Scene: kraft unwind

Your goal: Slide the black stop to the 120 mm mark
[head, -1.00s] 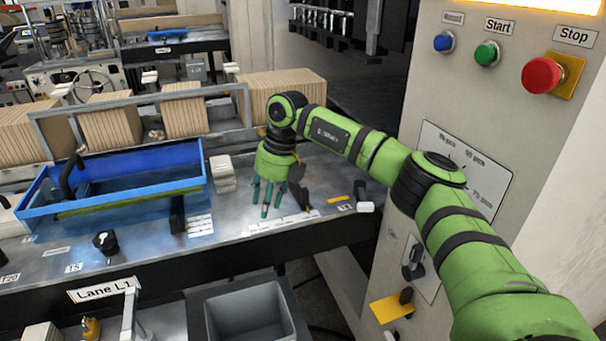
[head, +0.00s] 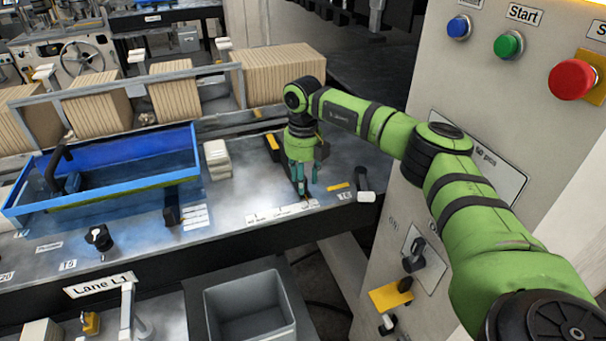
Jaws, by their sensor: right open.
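My right gripper (head: 303,190) points down over the metal table with its fingers apart. A dark, narrow piece that may be the black stop (head: 301,186) shows between and behind the fingers. It is mostly hidden, and I cannot tell whether the fingers touch it. A white scale strip (head: 281,213) lies along the table's front edge, just left of and in front of the fingertips. Its marks are too small to read. A black block with a yellow top (head: 272,142) stands behind and left of the gripper. My left gripper is not in view.
A blue tray (head: 110,195) and a white stack (head: 217,158) stand to the left. A black piece with a white end (head: 366,196) lies right of the gripper. The control panel (head: 480,110) rises on the right. A grey bin (head: 250,308) is below the front edge.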

